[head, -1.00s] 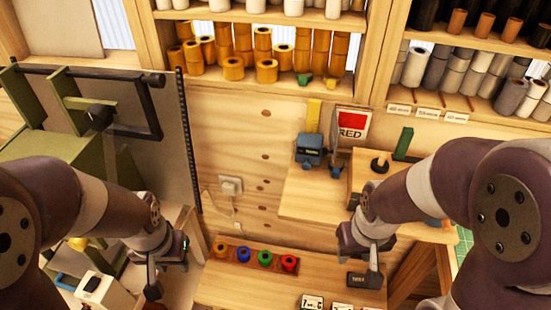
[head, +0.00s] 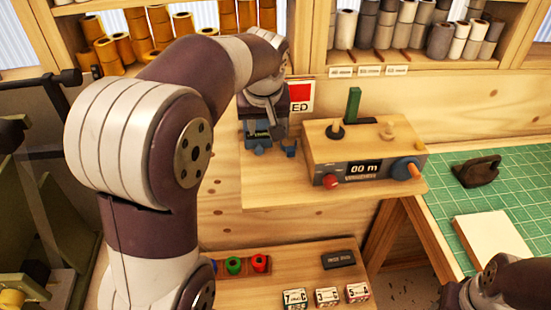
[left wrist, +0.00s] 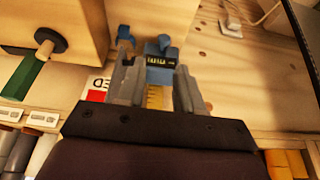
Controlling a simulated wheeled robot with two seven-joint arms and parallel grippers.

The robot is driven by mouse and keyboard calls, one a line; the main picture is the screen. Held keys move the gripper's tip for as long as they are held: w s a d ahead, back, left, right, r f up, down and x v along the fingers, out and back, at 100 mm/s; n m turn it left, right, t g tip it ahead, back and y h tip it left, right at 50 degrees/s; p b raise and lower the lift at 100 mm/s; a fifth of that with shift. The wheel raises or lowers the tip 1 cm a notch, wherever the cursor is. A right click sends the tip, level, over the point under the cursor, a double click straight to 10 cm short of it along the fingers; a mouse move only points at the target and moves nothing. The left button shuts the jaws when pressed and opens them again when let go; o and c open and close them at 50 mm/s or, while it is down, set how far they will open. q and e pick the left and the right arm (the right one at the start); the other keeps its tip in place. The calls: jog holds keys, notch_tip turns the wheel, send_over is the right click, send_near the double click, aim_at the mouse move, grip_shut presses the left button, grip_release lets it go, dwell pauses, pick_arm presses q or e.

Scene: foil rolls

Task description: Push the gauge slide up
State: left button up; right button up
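The gauge is a blue block with a dark label (head: 257,131), standing on the wooden shelf in the head view. In the left wrist view the blue block (left wrist: 160,70) sits ahead of the fingers, and a yellow scale strip (left wrist: 154,98) shows between them. My left gripper (head: 270,118) reaches down over the gauge and covers its upper part in the head view. In the left wrist view its two grey fingers (left wrist: 156,85) stand apart, one on each side of the strip. I cannot tell whether they touch it. My right gripper is out of view.
A red sign (head: 300,94) stands close behind the gripper. To its right is a counter box (head: 350,172) with a red button and a blue crank. Coloured rolls (head: 233,265) and number blocks (head: 326,297) lie on the lower bench. A green mat (head: 460,215) is at right.

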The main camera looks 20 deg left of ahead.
aim_at(259, 149)
pick_arm(q)
jog(key=x, duration=0.3)
jog(key=p+x, duration=0.1)
jog(key=x, duration=0.7)
jog(key=shift+a+f, duration=0.1)
jog(key=shift+a, duration=0.3)
jog(key=shift+s+a+f, duration=0.1)
jog(key=shift+f, duration=0.1)
jog(key=shift+c, duration=0.3)
grip_shut()
jog(key=shift+r+p, duration=0.1)
jog(key=shift+p, duration=0.2)
